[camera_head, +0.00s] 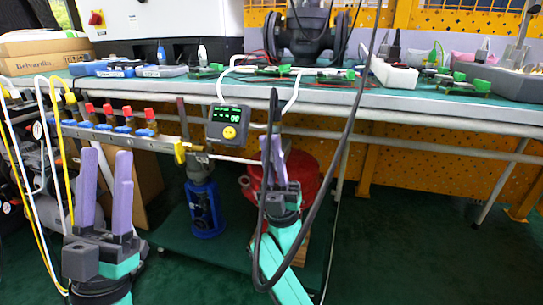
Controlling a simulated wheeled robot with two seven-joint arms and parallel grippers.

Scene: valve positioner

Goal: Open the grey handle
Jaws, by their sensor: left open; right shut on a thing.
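A thin light-grey bar (235,159) runs rightward from the fittings above a blue-bodied device (204,205) to my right gripper. A dark grey upright bar (183,118) stands beside the yellow fitting (180,150); I cannot tell for certain which of the two bars is the grey handle. My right gripper (271,148) has its purple fingers close together at the light-grey bar's right end and appears shut on it; the contact is partly hidden by a black cable. My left gripper (107,158) is open and empty, fingers upright, at the lower left in front of the pipe.
Several red-and-blue valve knobs (108,111) line the pipe at left. A small display box (228,124) hangs above the bar. The black cable (352,100) loops down over my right arm. A red round vessel (302,177) stands behind it.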

